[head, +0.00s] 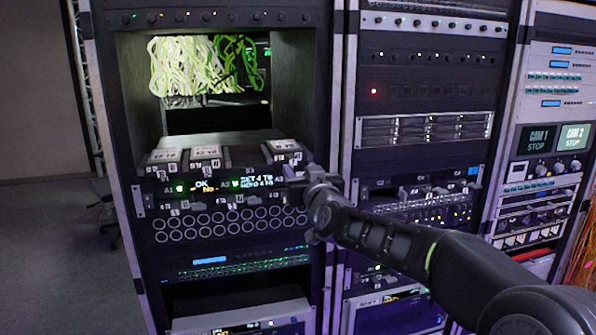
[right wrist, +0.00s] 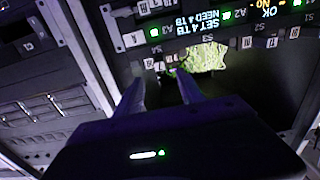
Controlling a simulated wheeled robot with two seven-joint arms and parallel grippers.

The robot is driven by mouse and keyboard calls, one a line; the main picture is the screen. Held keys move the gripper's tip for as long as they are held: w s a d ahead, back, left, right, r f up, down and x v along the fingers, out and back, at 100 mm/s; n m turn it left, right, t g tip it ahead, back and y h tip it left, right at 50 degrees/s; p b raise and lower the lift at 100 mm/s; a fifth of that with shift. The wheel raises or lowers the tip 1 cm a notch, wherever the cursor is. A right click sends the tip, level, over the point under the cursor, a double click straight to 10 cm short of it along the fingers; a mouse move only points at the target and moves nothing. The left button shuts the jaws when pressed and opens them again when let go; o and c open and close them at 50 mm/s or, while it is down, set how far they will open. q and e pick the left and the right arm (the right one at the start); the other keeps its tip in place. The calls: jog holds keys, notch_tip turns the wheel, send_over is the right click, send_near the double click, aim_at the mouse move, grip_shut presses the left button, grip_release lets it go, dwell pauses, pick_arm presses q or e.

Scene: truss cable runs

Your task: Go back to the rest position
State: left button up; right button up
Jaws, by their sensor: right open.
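My right gripper (head: 298,180) reaches in from the right in the head view, in front of the right edge of a lit display panel (head: 215,187) on the left rack. In the right wrist view its two fingers (right wrist: 161,92) are spread with nothing between them. The panel shows upside down there (right wrist: 195,24), with green lights and text reading "SET 4 TB NEED 4 TB" and "OK". In the head view the gripper hides part of the panel's right end. I cannot tell whether it touches the panel. My left gripper is in neither view.
Above the panel, several white-labelled blocks (head: 205,152) sit on a ledge before an open bay with pale and green cables (head: 200,65). Equipment racks (head: 425,130) stand to the right, behind my right arm. Open floor (head: 50,250) lies at the left.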

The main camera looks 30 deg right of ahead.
dwell(0.6)
jog(key=s+a+f+g+y, duration=0.15)
jog(key=a+f, duration=0.45)
jog(key=f, duration=0.7)
jog(key=a+f+g+y, duration=0.3)
jog(key=a+f, duration=0.3)
jog(key=f, duration=0.6)
jog(key=s+a+f+g+y, duration=0.15)
jog(key=a+f, duration=0.45)
jog(key=f, duration=0.7)
jog(key=s+a+f+g+y, duration=0.1)
jog(key=s+a+f+g, duration=0.1)
jog(key=s+a+f, duration=0.4)
jog(key=s+a+f+g+y, duration=0.1)
jog(key=s+a+f+g, duration=0.3)
jog(key=f, duration=0.4)
jog(key=s+a+f+g, duration=0.1)
jog(key=s+a+f, duration=0.2)
jog(key=s, duration=0.4)
jog(key=s+a+f+n+g+y, duration=0.1)
jog(key=s+a+f+g, duration=0.1)
jog(key=s, duration=0.5)
jog(key=s+a+f+n+g+y, duration=0.1)
jog(key=s+a+f, duration=0.3)
jog(key=s+f, duration=0.2)
jog(key=shift+s+a, duration=0.35)
jog(key=shift+s, duration=0.3)
